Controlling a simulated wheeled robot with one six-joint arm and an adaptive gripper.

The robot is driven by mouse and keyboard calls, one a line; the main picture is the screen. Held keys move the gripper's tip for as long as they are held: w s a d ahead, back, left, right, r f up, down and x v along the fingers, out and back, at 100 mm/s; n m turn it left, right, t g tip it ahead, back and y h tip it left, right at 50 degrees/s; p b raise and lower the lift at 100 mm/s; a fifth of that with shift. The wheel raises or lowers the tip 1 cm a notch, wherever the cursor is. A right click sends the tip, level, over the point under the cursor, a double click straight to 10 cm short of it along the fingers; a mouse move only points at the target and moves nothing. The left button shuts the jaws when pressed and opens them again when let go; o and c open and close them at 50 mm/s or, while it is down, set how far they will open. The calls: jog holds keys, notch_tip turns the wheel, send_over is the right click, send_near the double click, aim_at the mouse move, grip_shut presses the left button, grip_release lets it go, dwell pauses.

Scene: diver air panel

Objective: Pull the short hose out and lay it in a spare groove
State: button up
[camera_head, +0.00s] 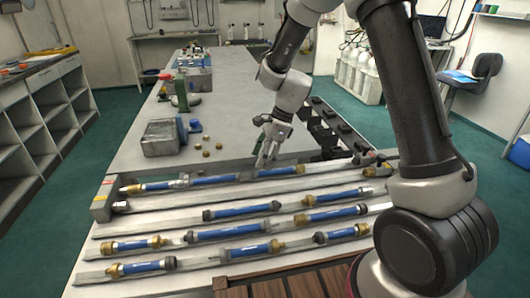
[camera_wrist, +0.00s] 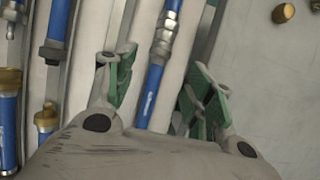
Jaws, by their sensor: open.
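Several blue hoses with metal end fittings lie in parallel pale grooves on the panel. In the head view the back row holds a blue hose (camera_head: 205,181) and another blue hose section (camera_head: 268,174) nearer my gripper (camera_head: 266,158). My gripper is open, low over this back row. In the wrist view its green-padded fingers (camera_wrist: 160,85) stand either side of a blue hose (camera_wrist: 151,92) with a silver fitting (camera_wrist: 163,40). I cannot tell whether they touch it. I cannot tell which hose is the short one. A long bare groove stretch (camera_head: 165,206) lies just in front of the back row.
A grey box (camera_head: 160,138), a green cylinder (camera_head: 181,92) and several small brass caps (camera_head: 206,154) stand on the table behind the panel. Dark blocks (camera_head: 325,130) line the table's right side. More hoses (camera_head: 242,253) fill the front rows. The table's middle is clear.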

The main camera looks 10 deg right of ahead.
aim_at(274, 172)
jog(key=x, duration=0.6)
jog(key=shift+a+f, duration=0.1)
grip_shut()
jog(key=shift+d, duration=0.2)
jog(key=shift+d, duration=1.55)
